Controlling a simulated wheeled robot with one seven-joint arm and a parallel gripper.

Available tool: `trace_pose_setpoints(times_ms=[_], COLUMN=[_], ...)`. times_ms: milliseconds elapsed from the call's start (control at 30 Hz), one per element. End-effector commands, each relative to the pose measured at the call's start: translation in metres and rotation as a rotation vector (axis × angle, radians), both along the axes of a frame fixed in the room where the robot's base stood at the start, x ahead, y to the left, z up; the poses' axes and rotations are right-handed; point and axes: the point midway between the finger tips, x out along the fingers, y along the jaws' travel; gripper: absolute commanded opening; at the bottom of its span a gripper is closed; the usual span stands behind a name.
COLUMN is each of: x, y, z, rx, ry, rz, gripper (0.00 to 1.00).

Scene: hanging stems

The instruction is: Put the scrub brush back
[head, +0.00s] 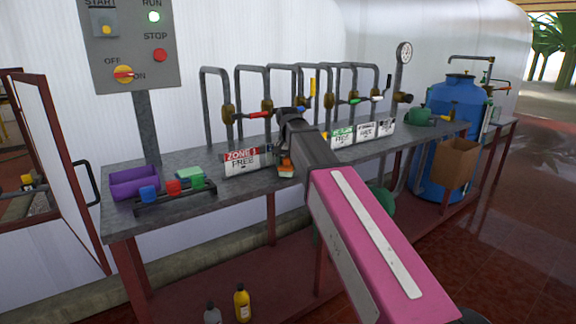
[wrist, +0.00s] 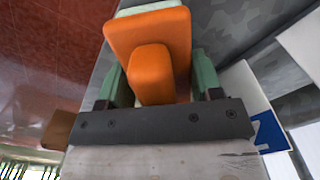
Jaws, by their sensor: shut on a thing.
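The scrub brush, an orange block with a raised orange grip, fills the upper middle of the wrist view (wrist: 150,45). My gripper (wrist: 158,80) is shut on its grip, with one pale green finger on each side. In the head view my gripper (head: 287,163) is low over the front edge of the grey workbench (head: 235,196), just right of the ZONE 3 sign (head: 246,160). Only a small orange part of the brush shows there (head: 286,168). I cannot tell whether the brush touches the bench top.
Purple bins (head: 134,182), a black rack with coloured blocks (head: 170,198) and a green sponge-like block (head: 189,173) occupy the bench's left end. Upright pipes with valves (head: 267,105) line the back. More signs (head: 365,131) stand right of my arm. A cardboard box (head: 455,163) hangs farther right.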

Motion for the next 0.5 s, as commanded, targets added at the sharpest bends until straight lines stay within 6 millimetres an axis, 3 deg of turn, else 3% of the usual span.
trace_pose_setpoints(times_ms=[233,267,300,333,500], x=[0.0,0.0,0.0,0.0,0.0], y=[0.0,0.0,0.0,0.0,0.0], z=[-0.0045,-0.0045,-0.0045,-0.0045,-0.0044], rx=[0.0,0.0,0.0,0.0,0.0], ry=[-0.001,-0.001,-0.001,-0.001,0.0], rz=[0.0,0.0,0.0,0.0,0.0], gripper=[0.4,0.66,0.79,0.85,0.85])
